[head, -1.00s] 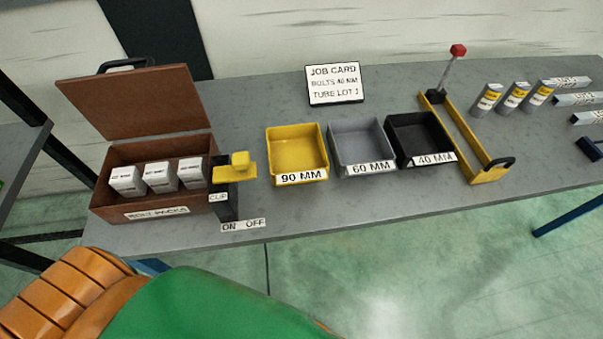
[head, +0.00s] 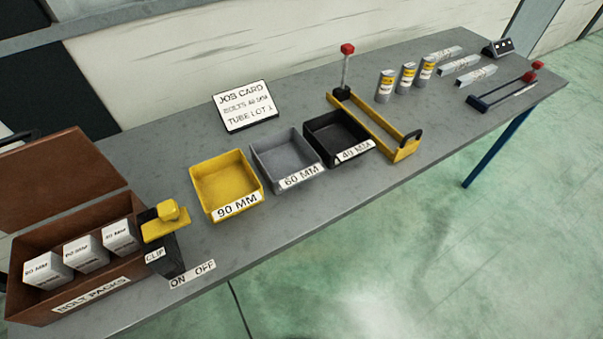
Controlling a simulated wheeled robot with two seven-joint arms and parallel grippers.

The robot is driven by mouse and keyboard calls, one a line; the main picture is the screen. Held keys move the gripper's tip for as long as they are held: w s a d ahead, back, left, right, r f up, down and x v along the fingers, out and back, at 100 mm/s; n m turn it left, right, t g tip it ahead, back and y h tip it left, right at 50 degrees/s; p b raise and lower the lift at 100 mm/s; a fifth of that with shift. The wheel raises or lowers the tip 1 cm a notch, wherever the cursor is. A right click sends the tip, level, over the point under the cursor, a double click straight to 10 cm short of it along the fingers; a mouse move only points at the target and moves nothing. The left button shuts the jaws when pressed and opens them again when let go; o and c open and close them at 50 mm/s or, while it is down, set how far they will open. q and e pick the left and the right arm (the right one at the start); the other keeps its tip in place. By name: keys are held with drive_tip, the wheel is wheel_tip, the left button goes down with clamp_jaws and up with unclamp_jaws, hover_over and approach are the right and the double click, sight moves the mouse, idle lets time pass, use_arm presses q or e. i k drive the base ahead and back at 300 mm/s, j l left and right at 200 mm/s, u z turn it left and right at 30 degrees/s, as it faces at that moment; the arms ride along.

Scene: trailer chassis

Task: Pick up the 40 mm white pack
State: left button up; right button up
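Three white packs stand in a row in the open brown box labelled BOLT PACKS (head: 92,294) at the lower left. They are the left pack (head: 47,271), the middle pack (head: 86,254) and the right pack (head: 120,237). Each has small print on it. The print is too small to read surely, so I cannot tell for certain which is the 40 mm pack. The lower parts of the packs are hidden by the box's front wall. Neither of my grippers is in view.
A yellow clip (head: 165,222) stands at the box's right end. Yellow (head: 226,187), grey (head: 287,160) and black (head: 338,138) bins follow. The job card (head: 245,106) stands behind them. Bare tabletop lies between.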

sight(122, 237)
drive_tip(key=j+u, duration=0.2)
drive_tip(key=u, duration=1.3)
